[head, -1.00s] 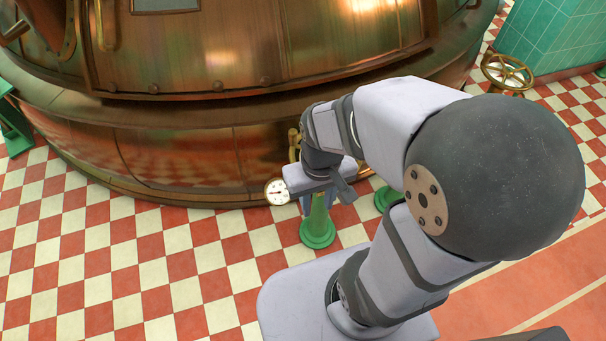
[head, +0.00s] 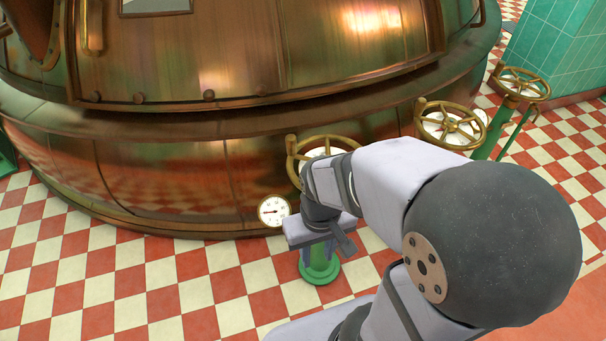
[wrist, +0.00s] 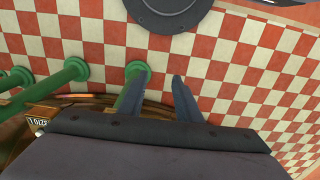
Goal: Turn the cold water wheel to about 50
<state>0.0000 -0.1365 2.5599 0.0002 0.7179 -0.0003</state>
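Three brass handwheels on green stands show in the head view. One wheel (head: 296,166) is partly hidden behind my wrist; a second (head: 420,117) stands to its right and a third (head: 522,84) farther right. I cannot tell which is for cold water. A round white gauge (head: 274,210) with a dark needle is left of my wrist; its numbers are too small to read. My gripper (head: 320,252) points down in front of the nearest green stand (head: 320,272). In the wrist view its two fingers (wrist: 155,82) are apart, with only floor and a stand's base visible between and beyond them.
A large copper kettle (head: 170,180) fills the back, its curved base close behind the wheels. A green tiled pillar (head: 560,45) stands at the far right. The red and white checkered floor (head: 100,280) is clear at the left. Green pipes (wrist: 45,85) show in the wrist view.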

